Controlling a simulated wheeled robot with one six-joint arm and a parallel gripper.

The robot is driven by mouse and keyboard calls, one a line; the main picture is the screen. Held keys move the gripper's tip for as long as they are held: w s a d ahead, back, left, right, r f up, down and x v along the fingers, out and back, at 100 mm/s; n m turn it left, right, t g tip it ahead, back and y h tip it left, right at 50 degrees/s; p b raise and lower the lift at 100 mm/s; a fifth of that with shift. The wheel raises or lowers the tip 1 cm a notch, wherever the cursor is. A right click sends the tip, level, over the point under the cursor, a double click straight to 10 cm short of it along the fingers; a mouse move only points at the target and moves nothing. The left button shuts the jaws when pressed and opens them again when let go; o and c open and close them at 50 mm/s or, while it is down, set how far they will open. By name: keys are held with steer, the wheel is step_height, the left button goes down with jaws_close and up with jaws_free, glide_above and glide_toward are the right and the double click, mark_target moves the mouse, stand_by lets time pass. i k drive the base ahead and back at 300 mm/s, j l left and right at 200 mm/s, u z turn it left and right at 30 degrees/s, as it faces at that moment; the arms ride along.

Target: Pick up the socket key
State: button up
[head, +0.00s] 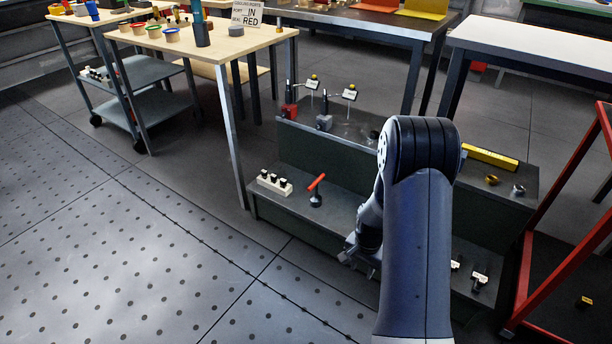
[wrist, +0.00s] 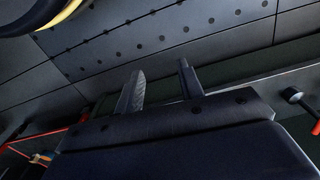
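The likely socket key (head: 318,190) has a red cross handle and a dark round end. It stands on the lower shelf of the dark two-step bench (head: 340,205), right of a white block with black knobs. In the wrist view, a dark round end with a bit of red (wrist: 294,96), probably the same key, shows at the right edge. My gripper (head: 358,255) is at the front edge of the lower shelf, right of the key and apart from it. In the wrist view my gripper (wrist: 161,68) has its two fingers apart with nothing between them.
The white block (head: 274,184) stands left of the key. A red device (head: 289,110) and a grey device (head: 324,122) stand on the upper step. A yellow bar (head: 490,157) lies at its right. Small labelled parts (head: 479,280) are at lower right, near a red-framed cart (head: 563,265).

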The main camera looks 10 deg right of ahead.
mark_target(316, 200)
steer(key=i+u, duration=0.1)
steer(key=i, duration=1.45)
